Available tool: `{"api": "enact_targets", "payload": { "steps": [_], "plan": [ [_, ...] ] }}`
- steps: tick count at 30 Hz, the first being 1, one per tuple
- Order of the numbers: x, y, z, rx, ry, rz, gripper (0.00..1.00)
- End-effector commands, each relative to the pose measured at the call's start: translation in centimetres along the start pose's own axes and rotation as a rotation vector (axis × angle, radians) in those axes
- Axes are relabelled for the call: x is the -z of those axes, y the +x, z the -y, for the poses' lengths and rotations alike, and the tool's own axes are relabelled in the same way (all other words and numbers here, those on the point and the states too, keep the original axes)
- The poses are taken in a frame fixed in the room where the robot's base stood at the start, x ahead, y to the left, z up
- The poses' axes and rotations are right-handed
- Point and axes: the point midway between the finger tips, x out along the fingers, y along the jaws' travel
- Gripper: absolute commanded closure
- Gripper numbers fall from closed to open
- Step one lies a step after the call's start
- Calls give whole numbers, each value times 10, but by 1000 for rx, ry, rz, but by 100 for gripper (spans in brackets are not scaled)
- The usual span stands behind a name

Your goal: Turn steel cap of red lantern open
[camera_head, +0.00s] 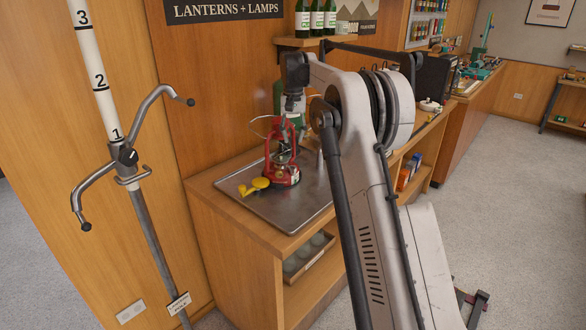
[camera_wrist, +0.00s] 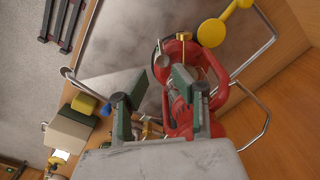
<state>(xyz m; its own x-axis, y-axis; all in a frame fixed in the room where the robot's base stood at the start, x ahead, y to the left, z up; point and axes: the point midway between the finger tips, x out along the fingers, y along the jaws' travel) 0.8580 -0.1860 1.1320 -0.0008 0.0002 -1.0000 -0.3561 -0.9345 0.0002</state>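The red lantern (camera_head: 283,172) stands upright on a grey metal tray (camera_head: 300,210) on the wooden counter. In the wrist view the red lantern (camera_wrist: 217,76) fills the centre right. A small round grey cap (camera_wrist: 162,61) shows at its red base, beside a brass knob (camera_wrist: 183,36). My gripper (camera_head: 292,117) is above the lantern, pointing down, partly hidden behind my arm. In the wrist view my gripper (camera_wrist: 152,92) is open, with nothing held between the fingers. One finger overlaps the lantern; I cannot tell whether it touches it.
A yellow object (camera_head: 260,183) lies on the tray left of the lantern. A wire handle (camera_head: 262,121) sticks out at the lantern's upper left. A height pole with hooks (camera_head: 148,210) stands left of the counter. Green bottles (camera_head: 317,22) stand on the shelf above.

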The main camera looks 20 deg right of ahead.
Motion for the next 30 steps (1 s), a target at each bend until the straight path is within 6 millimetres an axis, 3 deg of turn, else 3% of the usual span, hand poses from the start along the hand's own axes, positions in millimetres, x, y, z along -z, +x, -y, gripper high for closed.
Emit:
{"api": "enact_targets", "payload": {
  "steps": [21, 30],
  "plan": [
    [0, 115, 0, 0, 0, -1, 74],
    [-1, 134, 0, 0, 0, -1, 74]
  ]
}}
